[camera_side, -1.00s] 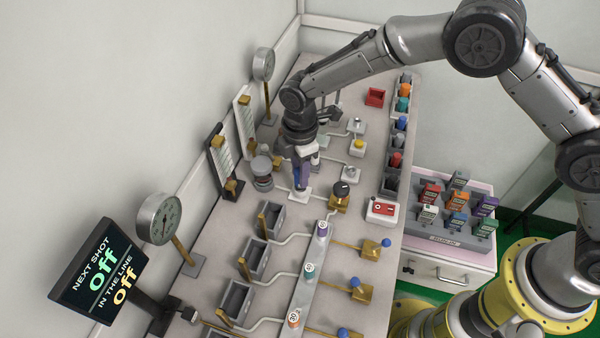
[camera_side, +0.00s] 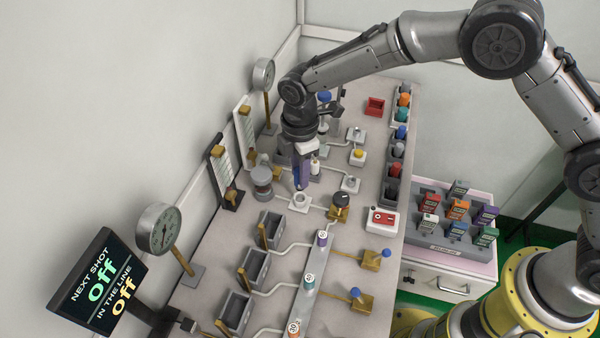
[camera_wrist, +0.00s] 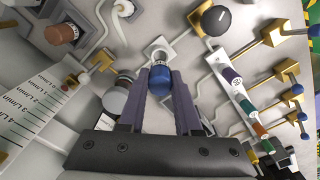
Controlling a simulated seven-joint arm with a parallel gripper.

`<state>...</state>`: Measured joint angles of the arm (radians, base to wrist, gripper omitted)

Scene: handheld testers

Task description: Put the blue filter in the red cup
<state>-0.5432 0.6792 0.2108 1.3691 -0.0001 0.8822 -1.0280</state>
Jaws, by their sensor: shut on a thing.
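My gripper (camera_side: 299,180) points down over the bench, its dark purple fingers shut on the blue filter. In the wrist view, the blue filter (camera_wrist: 159,83) is a short blue cylinder with a pale marked rim, between the fingertips (camera_wrist: 160,98). In the side view the fingers mostly hide it. A white round socket on a square base (camera_side: 300,201) is just below the fingertips; its open ring also shows in the wrist view (camera_wrist: 160,52). A small red square open box (camera_side: 375,106), the only red cup-like thing I see, stands at the far right of the bench.
A black knob on a brass block (camera_side: 341,200) and a red-topped switch box (camera_side: 383,219) stand right of my gripper. A grey row of holders with coloured caps (camera_side: 396,150) runs along the right edge. A glass-like cylinder (camera_side: 262,180) stands close on the left.

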